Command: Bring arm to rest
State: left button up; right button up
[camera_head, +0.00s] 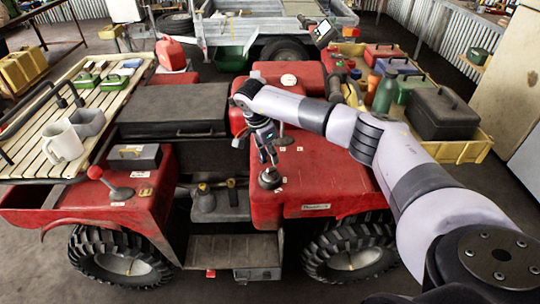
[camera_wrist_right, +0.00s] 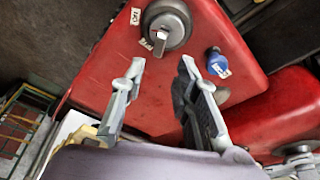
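My right arm reaches in from the right of the head view, across the red quad bike (camera_head: 330,185). Its gripper (camera_head: 266,150) points down over the quad's red bodywork, just above a dark round knob (camera_head: 270,179). In the right wrist view the two fingers of the gripper (camera_wrist_right: 162,68) stand apart with nothing between them. Beyond the fingertips are a grey round fitting with a flat key-like grip (camera_wrist_right: 160,42) and a blue cap (camera_wrist_right: 217,64) on the red surface. I cannot tell whether a finger touches anything. My left gripper is not in view.
A yellow tray (camera_head: 460,151) with a black box (camera_head: 440,113) and bottles lies close behind my arm.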

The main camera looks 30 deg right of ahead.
jog(key=shift+d+p+v, duration=0.25)
jog(key=shift+p+v, duration=0.2)
jog(key=shift+v, duration=0.6)
